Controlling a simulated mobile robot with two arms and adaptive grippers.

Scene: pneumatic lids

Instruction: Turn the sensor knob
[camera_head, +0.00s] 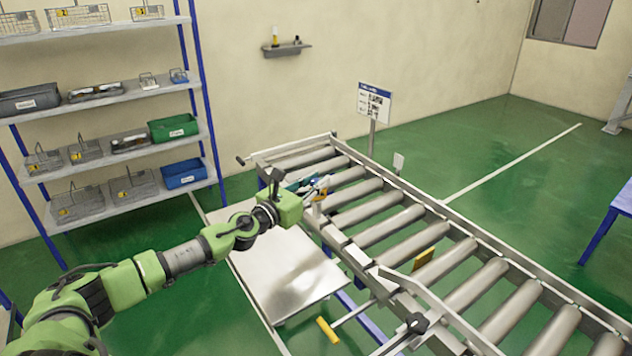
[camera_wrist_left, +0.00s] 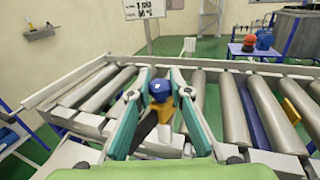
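The sensor knob (camera_wrist_left: 160,90) is a dark blue cap with a small white mark, on a yellow-orange body at the conveyor's near side. In the head view the sensor (camera_head: 318,194) shows only as a small yellowish part by my gripper. My left gripper (camera_head: 318,184) is at the conveyor's near rail, reaching over the sensor. In the left wrist view its two teal fingers (camera_wrist_left: 162,78) stand apart, one on each side of the knob. Narrow gaps seem to show beside the cap, and I see no clear contact. My right gripper is in neither view.
The roller conveyor (camera_head: 445,270) runs from the back to the lower right. A metal table (camera_head: 290,285) lies under my left arm. A yellow-handled lever (camera_head: 328,330) sticks out low. Shelves with bins (camera_head: 105,90) stand at left. A sign (camera_head: 374,103) stands behind the conveyor.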

